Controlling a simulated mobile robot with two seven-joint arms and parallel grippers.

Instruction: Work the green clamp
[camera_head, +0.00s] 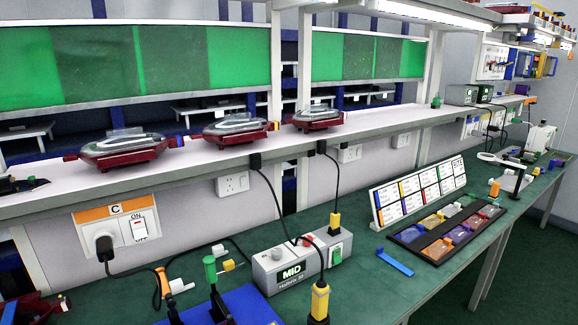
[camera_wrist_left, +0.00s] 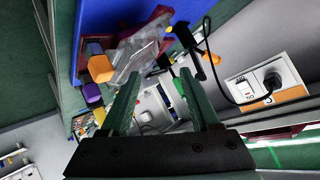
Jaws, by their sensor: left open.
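Neither gripper shows in the head view.
A clear and red lamp (camera_wrist_left: 140,45) lies on the blue board.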

